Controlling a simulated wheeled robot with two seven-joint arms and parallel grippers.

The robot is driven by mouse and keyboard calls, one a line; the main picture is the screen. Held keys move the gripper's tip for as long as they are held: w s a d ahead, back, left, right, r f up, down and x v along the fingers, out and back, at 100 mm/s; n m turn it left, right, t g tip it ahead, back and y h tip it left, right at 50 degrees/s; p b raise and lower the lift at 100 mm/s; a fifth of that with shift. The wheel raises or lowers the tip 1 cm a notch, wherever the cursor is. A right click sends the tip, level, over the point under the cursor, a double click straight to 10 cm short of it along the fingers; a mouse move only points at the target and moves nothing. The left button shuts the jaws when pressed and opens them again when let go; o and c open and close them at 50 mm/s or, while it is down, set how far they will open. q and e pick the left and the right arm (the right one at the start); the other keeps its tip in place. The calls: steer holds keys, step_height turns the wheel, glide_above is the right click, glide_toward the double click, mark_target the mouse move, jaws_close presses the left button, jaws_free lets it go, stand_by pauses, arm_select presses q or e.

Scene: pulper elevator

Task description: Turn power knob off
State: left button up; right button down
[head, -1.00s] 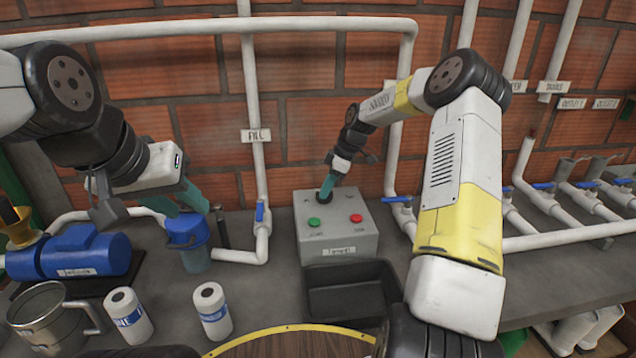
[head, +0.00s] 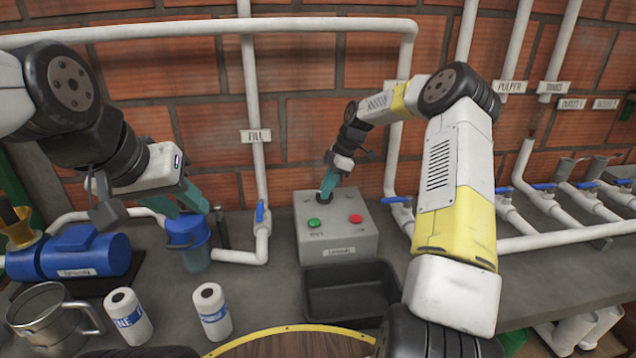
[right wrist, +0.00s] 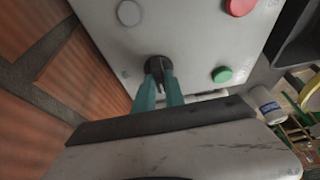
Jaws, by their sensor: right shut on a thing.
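The power knob (right wrist: 158,64) is a small black knob on the top face of a grey control box (head: 345,240). My right gripper (head: 327,188) reaches down to it from above at the back of the box. In the right wrist view my right gripper's teal fingers (right wrist: 160,88) are shut on the knob, one on each side. In the head view the knob is mostly hidden by the fingers. My left gripper (head: 188,208) is at the left, its teal fingers over a blue-lidded container (head: 193,250); whether it touches the lid is unclear.
The box also carries a green button (head: 313,224) and a red button (head: 355,218). A black tray (head: 350,310) lies in front of it. White pipes with blue-handled valves (head: 400,202) stand to the right. A metal mug (head: 45,315) and white bottles (head: 210,310) are at the front left.

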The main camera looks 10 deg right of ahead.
steer(key=c, duration=1.4)
jaws_free()
steer(key=shift+d, duration=0.1)
steer(key=v, duration=0.7)
steer(key=shift+r, duration=0.35)
steer(key=s+a+r+m+t+h, duration=0.3)
steer(key=s+r+m, duration=0.4)
steer(key=s+r, duration=0.85)
steer(key=s+m+t, duration=0.3)
steer(key=s+m, duration=0.7)
steer(key=s, duration=1.1)
steer(key=shift+s+a+m+y, duration=0.15)
steer(key=shift+s+m+y, duration=0.1)
steer(key=shift+m+y, duration=0.05)
